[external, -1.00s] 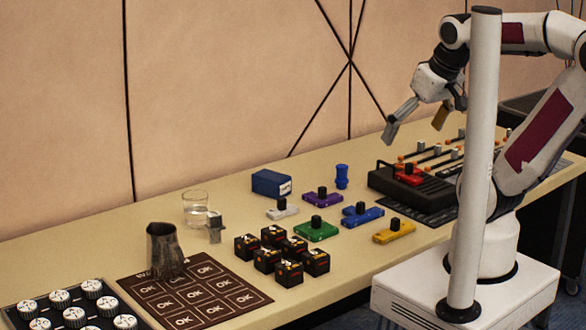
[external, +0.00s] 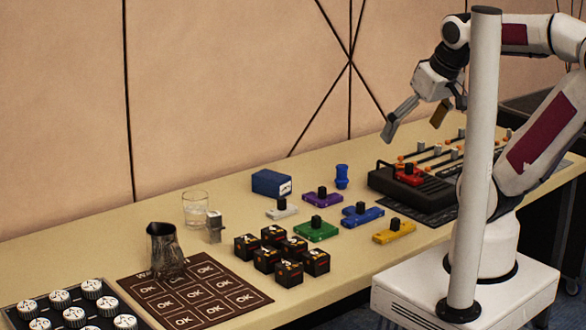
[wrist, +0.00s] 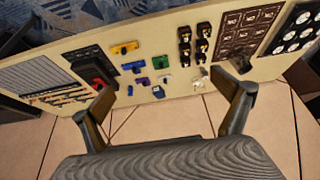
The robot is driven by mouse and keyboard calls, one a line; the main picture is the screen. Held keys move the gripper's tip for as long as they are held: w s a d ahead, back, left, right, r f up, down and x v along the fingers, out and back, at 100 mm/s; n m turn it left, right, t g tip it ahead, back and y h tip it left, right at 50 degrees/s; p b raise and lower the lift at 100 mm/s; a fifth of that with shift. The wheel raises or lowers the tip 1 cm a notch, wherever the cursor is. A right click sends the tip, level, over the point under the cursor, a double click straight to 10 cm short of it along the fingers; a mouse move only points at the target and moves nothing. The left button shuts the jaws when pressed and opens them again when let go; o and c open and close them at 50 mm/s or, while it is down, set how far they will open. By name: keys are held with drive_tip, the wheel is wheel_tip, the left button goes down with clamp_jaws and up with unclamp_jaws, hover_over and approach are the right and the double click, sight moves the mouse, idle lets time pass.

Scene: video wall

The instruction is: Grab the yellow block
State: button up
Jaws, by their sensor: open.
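The yellow block (external: 394,232) lies flat on the table near its front edge, with a black knob standing on top. It also shows in the wrist view (wrist: 124,48), toward the far side of the table there. My gripper (external: 414,120) is open and empty, raised above the back of the table, up and to the right of the yellow block in the external view. In the wrist view my gripper (wrist: 168,100) has its two fingers spread wide, and the yellow block is well beyond them.
Blue (external: 362,215), green (external: 316,230), purple (external: 322,198) and white (external: 282,210) knobbed blocks lie near the yellow one. Several black cubes (external: 281,254) stand to the left. A black device with a red part (external: 408,176) is to the right. A glass (external: 195,208) and metal pitcher (external: 164,245) stand further left.

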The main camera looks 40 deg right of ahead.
drive_tip(key=c, duration=1.9)
